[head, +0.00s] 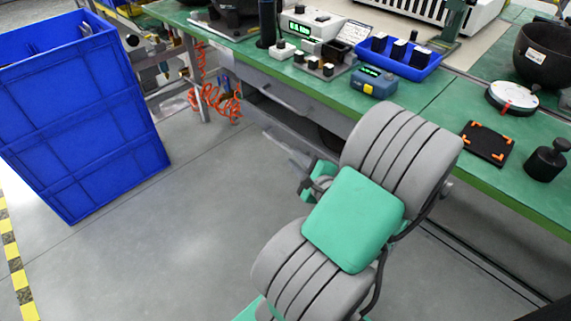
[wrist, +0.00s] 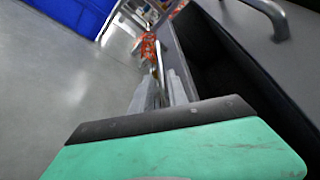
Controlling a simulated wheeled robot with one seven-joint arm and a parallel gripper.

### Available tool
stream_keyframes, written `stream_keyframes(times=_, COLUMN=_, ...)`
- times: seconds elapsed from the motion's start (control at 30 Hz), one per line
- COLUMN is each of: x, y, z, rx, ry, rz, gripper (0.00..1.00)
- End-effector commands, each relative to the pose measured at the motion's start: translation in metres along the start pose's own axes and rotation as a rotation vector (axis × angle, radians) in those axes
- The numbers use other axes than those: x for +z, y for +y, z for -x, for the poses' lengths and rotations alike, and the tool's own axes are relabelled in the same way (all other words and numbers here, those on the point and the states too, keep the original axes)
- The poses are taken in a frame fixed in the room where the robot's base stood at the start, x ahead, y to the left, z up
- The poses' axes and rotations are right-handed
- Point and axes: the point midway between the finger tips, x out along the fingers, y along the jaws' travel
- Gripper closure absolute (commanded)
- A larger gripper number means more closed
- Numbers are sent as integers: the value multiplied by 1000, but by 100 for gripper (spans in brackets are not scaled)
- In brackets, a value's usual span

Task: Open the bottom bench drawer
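The bottom drawer (wrist: 172,50) stands partly open in the wrist view. Its grey front is seen nearly edge-on, with the dark drawer inside (wrist: 212,62) showing to the right of it. My gripper (wrist: 163,84) is at the outer side of this front, its two grey fingers close together on a thin bar, the drawer's handle (wrist: 158,58). In the head view, my gripper (head: 284,148) is low in front of the bench, and my arm hides much of the drawer. The upper drawer (head: 272,92) looks shut; its handle (wrist: 268,16) shows at the top right of the wrist view.
The green-topped bench (head: 425,95) carries instruments, a blue tray (head: 400,58) and a dark bowl (head: 545,52). A blue crate stack (head: 80,120) stands at the left. An orange coiled hose (head: 215,98) hangs by the bench leg. The floor (head: 180,240) between is clear.

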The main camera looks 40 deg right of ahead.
Motion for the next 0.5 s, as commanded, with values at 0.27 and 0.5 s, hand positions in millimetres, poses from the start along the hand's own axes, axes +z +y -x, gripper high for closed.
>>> stream_keyframes(times=0.27, x=1, y=1, z=-46, rx=1, ry=-5, rz=3, gripper=80)
stream_keyframes(times=0.5, x=1, y=-1, z=-74, rx=1, ry=-1, rz=3, gripper=80)
